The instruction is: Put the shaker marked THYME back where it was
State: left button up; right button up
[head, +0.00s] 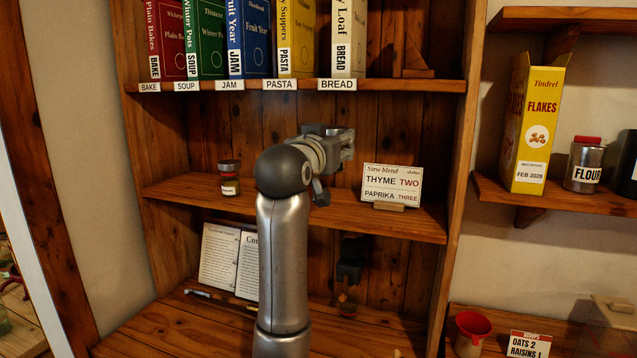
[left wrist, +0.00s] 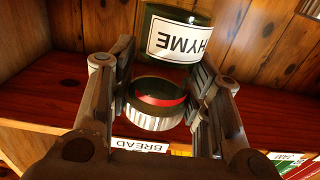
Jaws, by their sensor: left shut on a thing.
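My left gripper (head: 345,144) is in front of the middle compartment of the pine shelving, under the BREAD label. In the left wrist view its two fingers (left wrist: 162,95) are shut on the THYME shaker (left wrist: 180,40), near its cap. The shaker is dark, with a white label, a red band and a pale ridged cap; it appears upside down in that view. In the head view I cannot make it out, as the gripper and arm cover that area. My right gripper is not in view.
Another shaker (head: 229,178) stands on the middle shelf (head: 190,190) at left. A Stew blend card (head: 391,184) stands there at right. Books fill the shelf above. An unclear dark shape (head: 349,262) shows below, near an open book (head: 222,258).

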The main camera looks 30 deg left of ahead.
pick_arm(q)
jog(key=w+a+f, duration=0.1)
jog(key=a+f, duration=0.1)
jog(key=w+a+f+p, duration=0.1)
jog(key=w+a+f, duration=0.1)
jog(key=w+a+f+p, duration=0.1)
jog(key=w+a+f, duration=0.1)
jog(key=f, duration=0.1)
jog(key=shift+a, duration=0.3)
jog(key=f, duration=0.1)
jog(key=f+p, duration=0.1)
jog(key=p, duration=0.1)
jog(key=shift+w+a+f, duration=0.2)
jog(key=shift+w+f, duration=0.05)
jog(key=shift+f, duration=0.45)
jog(key=shift+s+f, duration=0.1)
jog(key=shift+f, duration=0.1)
jog(key=o, duration=0.6)
jog(key=shift+f, duration=0.15)
jog(key=o, duration=0.5)
jog(key=shift+c, duration=0.2)
